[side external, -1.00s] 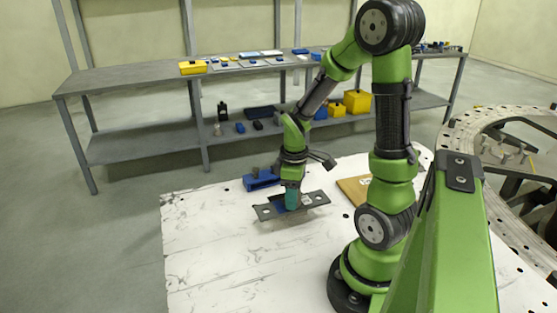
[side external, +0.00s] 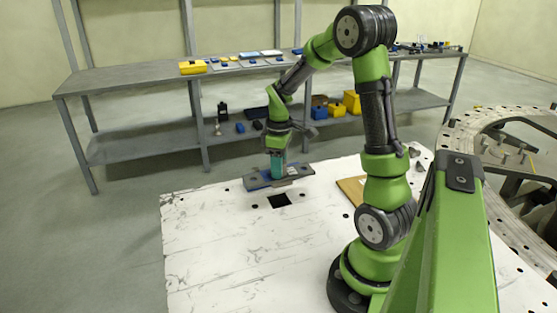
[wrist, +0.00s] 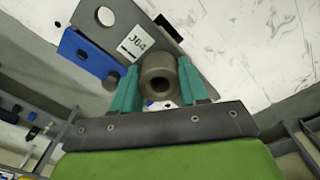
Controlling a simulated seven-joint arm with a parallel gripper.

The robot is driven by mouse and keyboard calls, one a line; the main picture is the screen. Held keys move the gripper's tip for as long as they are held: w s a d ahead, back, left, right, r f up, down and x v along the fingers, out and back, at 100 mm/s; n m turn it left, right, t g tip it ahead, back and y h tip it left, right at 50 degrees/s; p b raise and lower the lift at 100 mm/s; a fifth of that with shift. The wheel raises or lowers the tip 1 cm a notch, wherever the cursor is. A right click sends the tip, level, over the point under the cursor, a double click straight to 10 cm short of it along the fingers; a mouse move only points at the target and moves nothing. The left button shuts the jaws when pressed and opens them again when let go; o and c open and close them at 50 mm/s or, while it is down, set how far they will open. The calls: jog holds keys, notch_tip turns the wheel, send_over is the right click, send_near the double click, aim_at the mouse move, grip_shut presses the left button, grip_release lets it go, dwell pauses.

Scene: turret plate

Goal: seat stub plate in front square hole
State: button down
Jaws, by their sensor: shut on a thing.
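The stub plate (side external: 296,181) is a flat dark grey plate with holes near its ends. My gripper (side external: 278,174) has its teal fingers shut on the plate's upright round stub (wrist: 158,72), which shows in the wrist view. A white label reading "J6a" is on the plate beside the stub. The plate is at the far edge of the white table, over a blue fixture (wrist: 88,52); I cannot tell whether it touches it. The square hole (side external: 280,201) is open and dark in the tabletop, just in front of the plate.
The white table (side external: 225,245) is mostly clear, with small round holes along its edges. A brown board (side external: 351,190) lies near my arm's base. A large round metal ring (side external: 465,140) stands at the right. A grey shelf (side external: 130,80) with boxes stands behind.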

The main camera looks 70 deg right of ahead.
aim_at(279, 182)
jog(key=shift+f, duration=2.9)
jog(key=shift+f, duration=1.25)
dwell(0.9)
jog(key=shift+c, duration=0.9)
grip_release()
jog(key=shift+r, duration=3.5)
